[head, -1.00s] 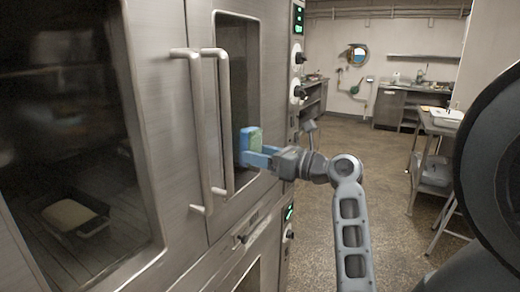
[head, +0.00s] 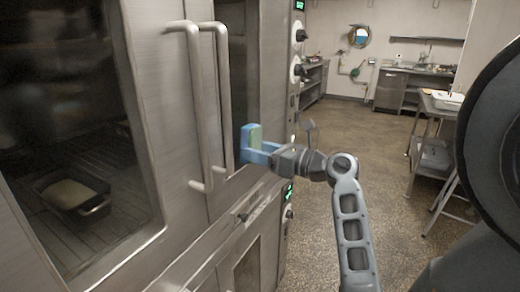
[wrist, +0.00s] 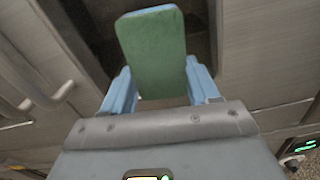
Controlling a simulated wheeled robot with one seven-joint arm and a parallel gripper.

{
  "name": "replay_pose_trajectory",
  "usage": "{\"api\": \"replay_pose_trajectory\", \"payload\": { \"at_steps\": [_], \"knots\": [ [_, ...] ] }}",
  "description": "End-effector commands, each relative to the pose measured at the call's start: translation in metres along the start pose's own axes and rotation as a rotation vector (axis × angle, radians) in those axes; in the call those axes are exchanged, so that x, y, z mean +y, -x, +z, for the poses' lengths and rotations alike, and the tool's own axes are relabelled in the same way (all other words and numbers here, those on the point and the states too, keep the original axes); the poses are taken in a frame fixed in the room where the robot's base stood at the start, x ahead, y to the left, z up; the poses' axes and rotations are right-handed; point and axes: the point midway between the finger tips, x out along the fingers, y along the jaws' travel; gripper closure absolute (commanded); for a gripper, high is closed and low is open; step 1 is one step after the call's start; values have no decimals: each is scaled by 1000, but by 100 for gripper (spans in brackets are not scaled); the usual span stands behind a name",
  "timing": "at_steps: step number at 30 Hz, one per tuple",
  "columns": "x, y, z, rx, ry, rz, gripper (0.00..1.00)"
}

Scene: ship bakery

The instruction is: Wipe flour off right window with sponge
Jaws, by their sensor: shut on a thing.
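My gripper (head: 247,151) has blue fingers and is shut on the sponge, with one finger on each side in the wrist view (wrist: 160,88). The right window (head: 238,85) is a tall, dark, narrow pane in the steel oven door. The sponge is in front of its lower part, near the right edge in the head view. I cannot tell whether it touches the glass. Flour on the pane cannot be made out.
Two vertical bar handles (head: 222,100) stand out from the doors just left of the sponge. The left window (head: 80,120) shows a loaf pan (head: 75,190) inside. Knobs (head: 299,72) line the oven's right edge. A steel table (head: 437,106) stands at right; the floor between is clear.

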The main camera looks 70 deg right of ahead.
Motion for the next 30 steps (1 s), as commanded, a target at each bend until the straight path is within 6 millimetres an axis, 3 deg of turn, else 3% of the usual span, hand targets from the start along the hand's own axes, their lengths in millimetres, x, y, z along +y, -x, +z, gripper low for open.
{"api": "replay_pose_trajectory", "payload": {
  "at_steps": [5,22,30],
  "knots": [
    [0,4,1,1,0,-1,64],
    [-1,54,0,0,0,-2,64],
    [0,60,0,0,0,0,64]
  ]
}}
